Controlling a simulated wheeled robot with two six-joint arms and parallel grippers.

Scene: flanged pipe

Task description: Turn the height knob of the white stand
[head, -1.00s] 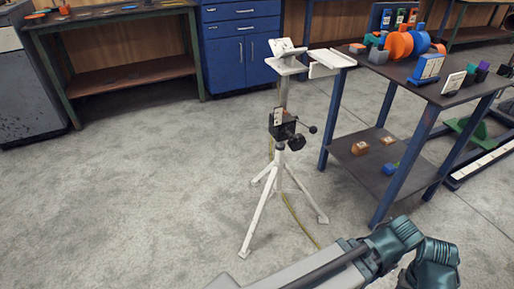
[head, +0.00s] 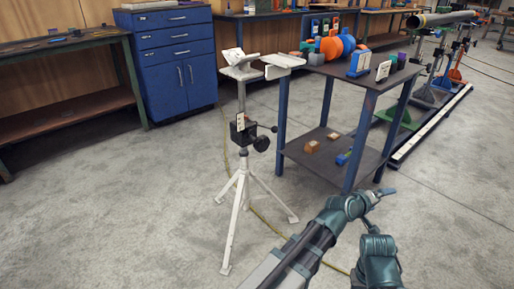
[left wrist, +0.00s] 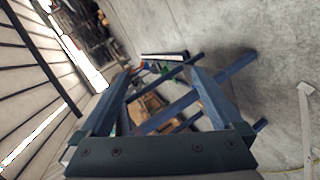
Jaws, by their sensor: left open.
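The white stand (head: 241,190) is upright on its tripod legs, left of the middle in the head view. A black clamp block (head: 240,131) sits on its post. A round black knob (head: 261,144) sticks out at the block's right, below a small handle with a ball end (head: 274,129). My left gripper (left wrist: 160,75) is open in the left wrist view, with nothing clearly held between its fingers. In the head view my left arm is at the bottom, right of the stand and apart from it. A white stand leg (left wrist: 306,120) shows at the wrist view's right edge. My right gripper is not in view.
A blue-legged table (head: 345,133) with coloured parts on top stands close to the stand's right. A blue drawer cabinet (head: 168,62) and workbenches are behind. A yellow cable (head: 270,222) runs on the floor by the stand. The floor at the left is clear.

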